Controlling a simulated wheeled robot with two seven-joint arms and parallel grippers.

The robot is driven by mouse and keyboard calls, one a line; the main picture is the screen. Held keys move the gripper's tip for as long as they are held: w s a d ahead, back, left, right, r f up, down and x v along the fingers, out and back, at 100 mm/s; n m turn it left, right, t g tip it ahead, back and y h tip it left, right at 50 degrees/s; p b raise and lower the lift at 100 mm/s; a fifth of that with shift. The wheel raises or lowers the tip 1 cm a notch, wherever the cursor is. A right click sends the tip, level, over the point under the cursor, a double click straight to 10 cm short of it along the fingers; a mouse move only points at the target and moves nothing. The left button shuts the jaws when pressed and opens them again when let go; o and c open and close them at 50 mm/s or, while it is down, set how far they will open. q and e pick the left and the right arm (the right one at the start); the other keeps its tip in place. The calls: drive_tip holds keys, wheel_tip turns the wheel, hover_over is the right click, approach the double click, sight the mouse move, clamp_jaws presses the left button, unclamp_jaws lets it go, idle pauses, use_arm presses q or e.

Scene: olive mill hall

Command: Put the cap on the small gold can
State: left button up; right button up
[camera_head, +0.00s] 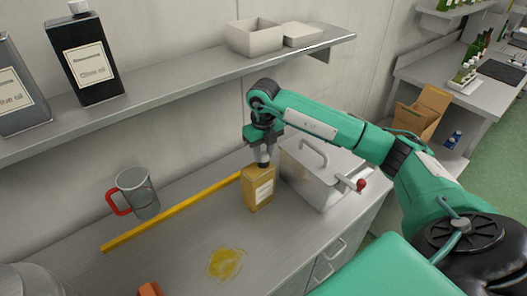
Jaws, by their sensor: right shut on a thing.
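The small gold can (258,193) stands upright on the steel counter, with a pale label on its front. My right gripper (263,156) points down right over the can's top. It is shut on the cap, a small dark piece (262,165) mostly hidden between the fingers. The cap is at the can's mouth; I cannot tell whether it is seated or just above it.
A grey lidded box with a red-knobbed tap (316,178) stands close right of the can. A yellow bar (170,213) and a red-handled jug (137,193) are to the left. A yellow spill (225,263) lies in front. A shelf (180,87) with dark oil cans runs above.

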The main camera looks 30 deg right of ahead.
drive_tip(key=shift+f+b, duration=0.55)
drive_tip(key=shift+b, duration=0.1)
idle(1.2)
drive_tip(key=o, duration=0.9)
drive_tip(key=shift+c, duration=1)
